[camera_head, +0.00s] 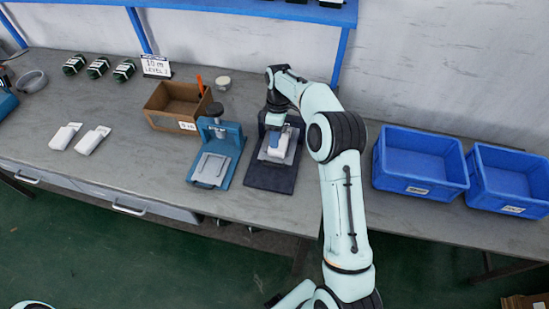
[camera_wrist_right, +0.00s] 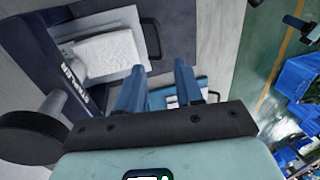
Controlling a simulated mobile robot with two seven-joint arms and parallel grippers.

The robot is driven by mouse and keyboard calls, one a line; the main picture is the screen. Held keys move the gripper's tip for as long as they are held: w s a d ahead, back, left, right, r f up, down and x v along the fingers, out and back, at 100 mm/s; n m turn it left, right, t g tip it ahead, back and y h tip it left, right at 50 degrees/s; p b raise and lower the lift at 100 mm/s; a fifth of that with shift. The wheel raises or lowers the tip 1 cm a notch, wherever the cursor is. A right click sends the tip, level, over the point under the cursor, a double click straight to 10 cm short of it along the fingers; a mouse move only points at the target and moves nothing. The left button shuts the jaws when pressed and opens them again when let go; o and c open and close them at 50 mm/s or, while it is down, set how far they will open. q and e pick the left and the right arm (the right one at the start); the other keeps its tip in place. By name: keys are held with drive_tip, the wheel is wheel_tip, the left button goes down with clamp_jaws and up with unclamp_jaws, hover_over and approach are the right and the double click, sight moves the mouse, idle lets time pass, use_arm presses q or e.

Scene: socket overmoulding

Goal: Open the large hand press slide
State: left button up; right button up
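A dark hand press (camera_head: 268,180) stands on the bench right of a smaller-looking blue hand press (camera_head: 222,183). A light grey slide plate with a white block (camera_head: 275,150) on it sits at the dark press; the block also shows in the wrist view (camera_wrist_right: 105,52). A dark loop handle (camera_wrist_right: 152,38) is at the plate's edge. My right gripper (camera_wrist_right: 158,85) is over the dark press, fingers apart with nothing seen between them. The fingers look apart from the handle. The arm partly hides the press top in the head view. My left gripper is out of view.
An open cardboard box (camera_head: 176,107) stands behind and left of the blue press. Two blue bins (camera_head: 420,160) (camera_head: 510,180) are at the right. Two white parts (camera_head: 65,136) (camera_head: 92,140) lie at the left. The bench between them and the blue press is clear.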

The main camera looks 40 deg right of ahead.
drive_tip(key=b+x, duration=0.1)
drive_tip(key=x, duration=0.9)
drive_tip(key=shift+f, duration=0.3)
clamp_jaws()
idle(0.9)
